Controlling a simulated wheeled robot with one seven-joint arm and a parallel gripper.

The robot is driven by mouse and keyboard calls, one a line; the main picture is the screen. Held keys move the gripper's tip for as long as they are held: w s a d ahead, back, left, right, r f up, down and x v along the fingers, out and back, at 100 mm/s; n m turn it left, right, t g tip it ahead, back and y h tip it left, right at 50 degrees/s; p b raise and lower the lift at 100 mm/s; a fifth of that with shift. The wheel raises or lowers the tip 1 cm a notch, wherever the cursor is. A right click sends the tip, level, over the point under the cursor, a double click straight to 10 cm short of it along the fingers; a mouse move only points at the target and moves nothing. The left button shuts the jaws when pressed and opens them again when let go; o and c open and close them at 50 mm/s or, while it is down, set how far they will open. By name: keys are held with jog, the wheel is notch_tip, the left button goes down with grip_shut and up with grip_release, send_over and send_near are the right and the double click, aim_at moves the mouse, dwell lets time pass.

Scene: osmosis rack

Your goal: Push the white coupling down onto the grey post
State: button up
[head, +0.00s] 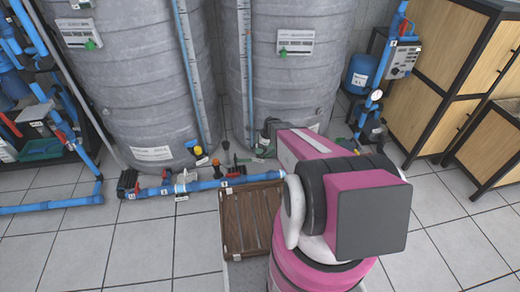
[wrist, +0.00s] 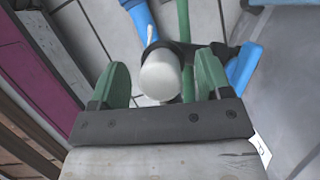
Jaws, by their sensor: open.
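A white, round-ended cylinder, which looks like the white coupling (wrist: 160,76), shows in the wrist view between the two green fingers of my gripper (wrist: 162,62). The fingers are apart, with a visible gap on the left side of the white piece. On the right, a green part stands close beside it, and I cannot tell if it touches. The grey post is not clearly visible; it may be hidden under or behind the white piece. In the head view my pink arm covers the work area, and the fingers cannot be made out.
In the wrist view a blue pipe (wrist: 141,20) runs behind the white piece. In the head view a blue pipe (head: 160,191) lies along the floor before two large grey tanks (head: 140,70). A brown slatted crate (head: 236,222) stands left of my arm.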

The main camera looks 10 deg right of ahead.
jog(key=shift+x, duration=0.8)
jog(key=c, duration=1)
jog(key=shift+r, duration=0.15)
jog(key=shift+r, duration=0.6)
notch_tip(320, 180, up, 3)
jog(key=shift+s+f, duration=0.1)
jog(key=s+a+r, duration=0.2)
jog(key=a, duration=0.1)
jog(key=s+a+r, duration=0.2)
jog(key=a, duration=0.1)
jog(key=s+a+r, duration=0.2)
jog(key=s+a, duration=0.1)
jog(key=shift+s+r, duration=0.1)
jog(key=shift+r, duration=0.3)
